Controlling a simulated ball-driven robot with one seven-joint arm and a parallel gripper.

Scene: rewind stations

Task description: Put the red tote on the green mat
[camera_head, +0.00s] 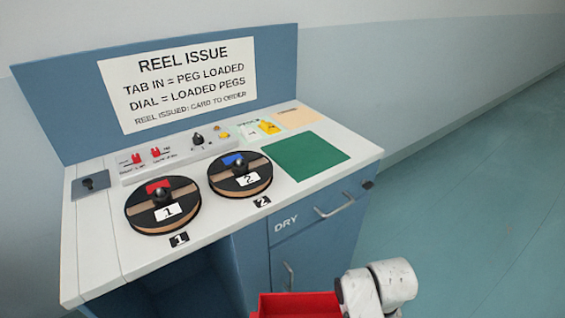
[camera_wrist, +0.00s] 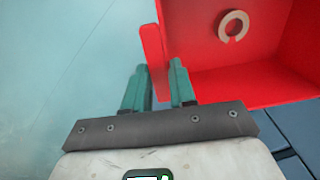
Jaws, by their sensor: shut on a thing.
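The red tote (camera_head: 297,305) shows at the bottom edge of the head view, in front of the counter and below its top, partly cut off and partly behind my white arm. In the wrist view the red tote (camera_wrist: 265,80) fills the upper right, with a pale ring (camera_wrist: 233,27) with a gap lying inside it. My gripper (camera_wrist: 158,66) has its teal fingers on either side of the tote's upright red edge piece and is shut on it. The green mat (camera_head: 306,156) lies flat and bare on the right part of the counter top.
Two black-rimmed reels, reel 1 (camera_head: 151,217) and reel 2 (camera_head: 229,184), sit left of the mat. A control panel (camera_head: 178,150) and cards (camera_head: 296,116) lie behind. Blue drawer fronts with handles (camera_head: 334,207) face me. Open floor (camera_head: 470,210) lies to the right.

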